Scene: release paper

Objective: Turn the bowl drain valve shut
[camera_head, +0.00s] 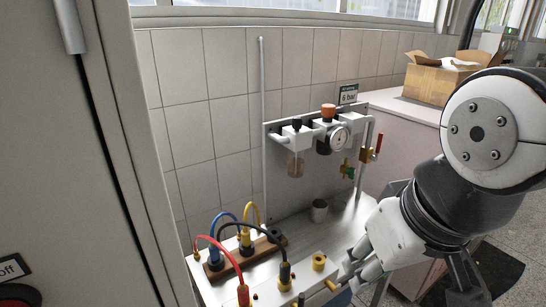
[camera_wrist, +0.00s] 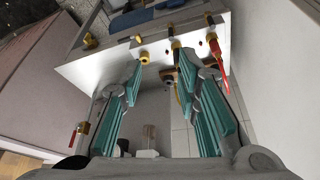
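An air unit hangs on a grey plate (camera_head: 272,150) on the tiled wall. Its filter has a clear bowl (camera_head: 296,163); a drain valve under the bowl is too small to make out. A red-handled valve (camera_wrist: 78,130) also shows at the left of the wrist view. My gripper (camera_head: 350,277) is low beside the jack panel, away from the air unit. In the wrist view my gripper (camera_wrist: 159,62) has its teal fingers apart, with nothing held between them.
A jack panel (camera_head: 262,283) with coloured leads and yellow knobs stands on the bench, close to my fingertips. A small grey cup (camera_head: 319,210) stands below the air unit. A cardboard box (camera_head: 436,83) is on the counter at right. A grey cabinet (camera_head: 70,180) fills the left.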

